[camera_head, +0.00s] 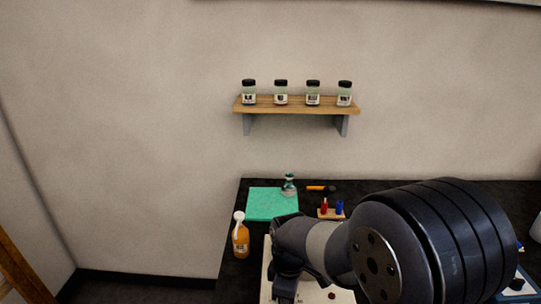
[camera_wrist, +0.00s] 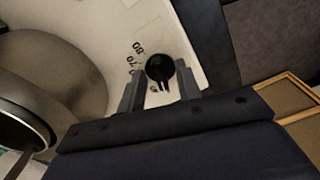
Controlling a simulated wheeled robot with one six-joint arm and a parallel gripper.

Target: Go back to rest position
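In the wrist view my gripper (camera_wrist: 158,88) has its two grey fingers apart, with a visible gap between them. A round black knob (camera_wrist: 160,67) shows in that gap, on a white surface (camera_wrist: 150,25) printed with "80" and "70". The fingers do not look closed on the knob; whether they touch it I cannot tell. In the head view my dark arm fills the lower right, bent over the table (camera_head: 232,270). My gripper's fingers cannot be made out there.
A wall shelf (camera_head: 300,104) holds several black-lidded jars. On the table are a green mat (camera_head: 265,205), a flask (camera_head: 289,186), an orange bottle (camera_head: 240,240), an orange-handled tool (camera_head: 318,188) and a small rack (camera_head: 328,214) with red and blue items.

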